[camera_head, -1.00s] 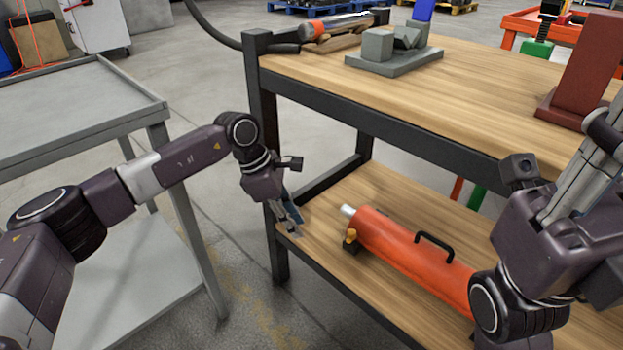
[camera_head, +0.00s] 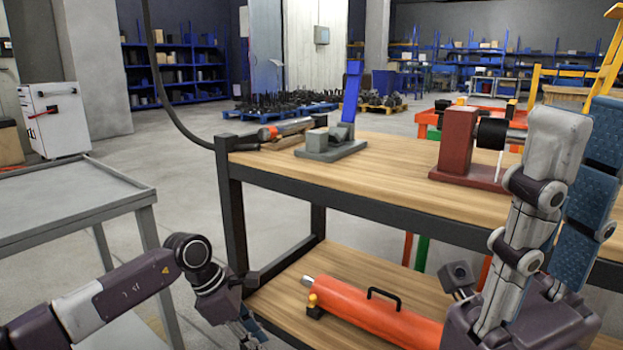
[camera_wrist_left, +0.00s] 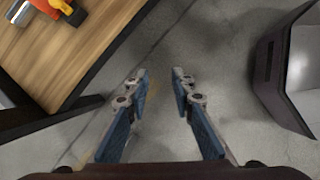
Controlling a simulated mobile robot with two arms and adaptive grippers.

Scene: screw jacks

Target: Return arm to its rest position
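My left gripper (camera_head: 252,338) hangs low by the left end of the wooden workbench (camera_head: 385,180), its tips near the picture's bottom edge. In the left wrist view its two blue-padded fingers (camera_wrist_left: 160,80) stand apart, with only bare floor between them. My right gripper (camera_head: 580,125) is large at the right, fingers pointing up in front of the bench. A blue pad shows beside the grey finger; the fingers look apart and I see nothing held. The far parts of the right arm are out of view.
A dark red bracket (camera_head: 457,140) with a black cylinder stands on the bench top behind my right gripper. A grey vise-like block (camera_head: 330,145) is at its left end. An orange cylinder (camera_head: 365,305) lies on the lower shelf. A grey table (camera_head: 70,195) stands left.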

